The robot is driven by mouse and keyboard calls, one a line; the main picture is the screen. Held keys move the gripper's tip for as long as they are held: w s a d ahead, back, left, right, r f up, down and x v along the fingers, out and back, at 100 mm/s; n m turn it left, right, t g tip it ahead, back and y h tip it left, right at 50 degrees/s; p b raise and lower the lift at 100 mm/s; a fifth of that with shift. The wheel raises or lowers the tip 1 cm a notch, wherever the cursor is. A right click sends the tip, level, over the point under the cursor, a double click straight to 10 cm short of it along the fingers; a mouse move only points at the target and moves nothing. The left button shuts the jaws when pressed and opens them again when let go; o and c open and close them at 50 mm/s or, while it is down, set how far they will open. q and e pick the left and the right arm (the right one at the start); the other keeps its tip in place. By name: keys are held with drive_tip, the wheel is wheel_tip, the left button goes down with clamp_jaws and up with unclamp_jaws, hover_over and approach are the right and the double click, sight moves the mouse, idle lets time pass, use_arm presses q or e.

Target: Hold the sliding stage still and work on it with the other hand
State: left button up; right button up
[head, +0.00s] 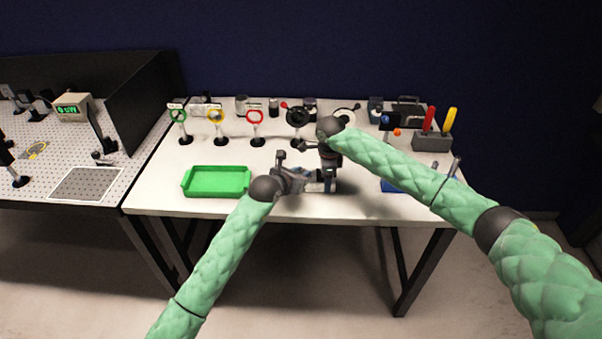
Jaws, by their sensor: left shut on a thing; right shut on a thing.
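The sliding stage (321,186) is a small grey and blue block near the front middle of the white table, largely hidden by my grippers. My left gripper (303,182) reaches it from its left side and is shut on it. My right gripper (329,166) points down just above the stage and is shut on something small. That thing is hidden by the gripper, and I cannot tell whether it touches the stage.
A green tray (217,195) lies left of the stage. Ring holders in green, yellow and red (255,118) stand behind. A grey block (432,143) holds red and yellow handled tools at right. A blue item (391,186) is partly behind my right arm.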

use_arm(q)
drive_tip(key=shift+d, duration=0.1)
use_arm(e)
drive_tip(key=shift+a, duration=0.1)
use_arm(q)
drive_tip(key=o, duration=1)
drive_tip(key=v, duration=1.2)
use_arm(e)
drive_tip(key=o, duration=1.5)
drive_tip(key=shift+r, duration=0.1)
